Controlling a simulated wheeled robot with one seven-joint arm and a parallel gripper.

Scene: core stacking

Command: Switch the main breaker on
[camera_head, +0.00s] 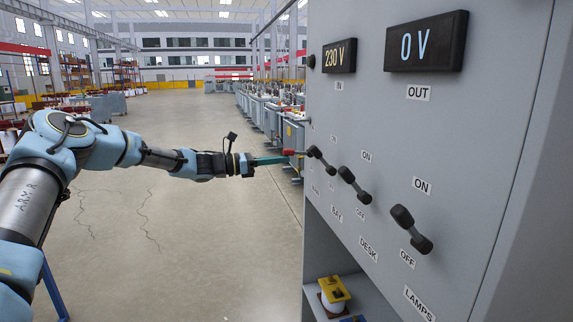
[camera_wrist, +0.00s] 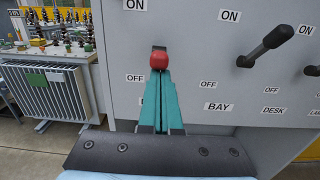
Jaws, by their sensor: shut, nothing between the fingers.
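The grey breaker panel (camera_head: 450,130) fills the right of the head view. Its red-knobbed lever (camera_head: 290,152) is at the far left of the lever row. In the wrist view the red knob (camera_wrist: 158,61) stands out from the panel between an ON label above and an OFF label at lower left. My gripper (camera_head: 283,159) has shut teal fingers (camera_wrist: 158,78), empty, with tips right at the underside of the red knob; whether they touch is unclear. The fingers hide the lever's lower part and most of its name label. The OUT display (camera_head: 426,42) reads 0 V.
Several black levers, such as the LAMPS lever (camera_head: 411,229), sit right of the red one; a black lever (camera_wrist: 265,48) is close in the wrist view. The IN display (camera_head: 340,56) reads 230 V. A shelf (camera_head: 350,300) is below. Open floor lies left.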

